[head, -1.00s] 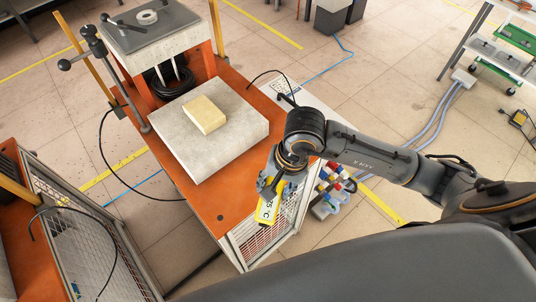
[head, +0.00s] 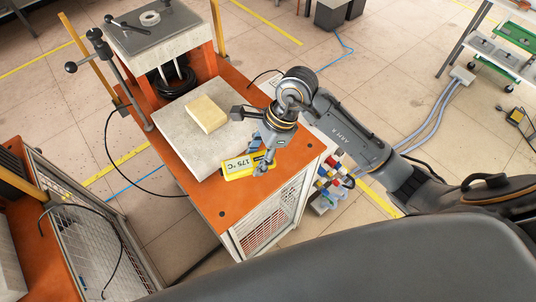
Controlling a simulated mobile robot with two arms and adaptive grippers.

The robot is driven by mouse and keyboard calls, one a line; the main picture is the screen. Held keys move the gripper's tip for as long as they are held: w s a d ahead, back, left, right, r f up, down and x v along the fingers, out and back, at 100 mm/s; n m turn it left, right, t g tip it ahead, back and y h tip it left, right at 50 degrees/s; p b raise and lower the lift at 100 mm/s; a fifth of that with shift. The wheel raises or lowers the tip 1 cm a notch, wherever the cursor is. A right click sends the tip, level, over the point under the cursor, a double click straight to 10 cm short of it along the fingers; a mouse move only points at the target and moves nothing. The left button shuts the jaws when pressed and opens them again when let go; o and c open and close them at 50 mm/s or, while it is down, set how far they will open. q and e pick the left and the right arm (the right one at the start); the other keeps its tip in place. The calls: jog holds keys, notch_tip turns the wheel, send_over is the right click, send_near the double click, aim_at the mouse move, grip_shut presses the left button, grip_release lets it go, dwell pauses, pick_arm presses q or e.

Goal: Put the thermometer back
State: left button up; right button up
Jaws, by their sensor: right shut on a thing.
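The yellow thermometer (head: 237,170), with a white display reading 175 °C, is in my right gripper (head: 262,158). The gripper is shut on it, at its right end. The thermometer is over the front right part of the orange bench top, near the right front corner of the grey slab. I cannot tell whether it touches the surface. My left gripper is not in view.
The grey slab (head: 178,130) carries a pale yellow block (head: 206,114). The orange bench top (head: 205,200) is clear at the front. A press-like frame (head: 152,35) stands behind. Colourful connectors (head: 332,178) are at the right side.

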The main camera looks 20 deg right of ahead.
jog(key=w+d+f, duration=0.1)
jog(key=w+d+f+p, duration=0.1)
jog(key=f, duration=0.1)
jog(key=w+d+f, duration=0.1)
jog(key=f, duration=0.1)
jog(key=shift+w+d+f, duration=0.15)
jog(key=shift+d+f, duration=0.1)
jog(key=shift+d, duration=0.15)
jog(key=f, duration=0.1)
jog(key=f+p, duration=0.1)
jog(key=p, duration=0.1)
jog(key=shift+w+d+f, duration=0.15)
jog(key=shift+d+f, duration=0.1)
jog(key=shift+f, duration=0.15)
jog(key=shift+f+p, duration=0.3)
jog(key=shift+f, duration=0.2)
jog(key=shift+f, duration=0.15)
jog(key=o, duration=1.2)
jog(key=shift+o, duration=0.2)
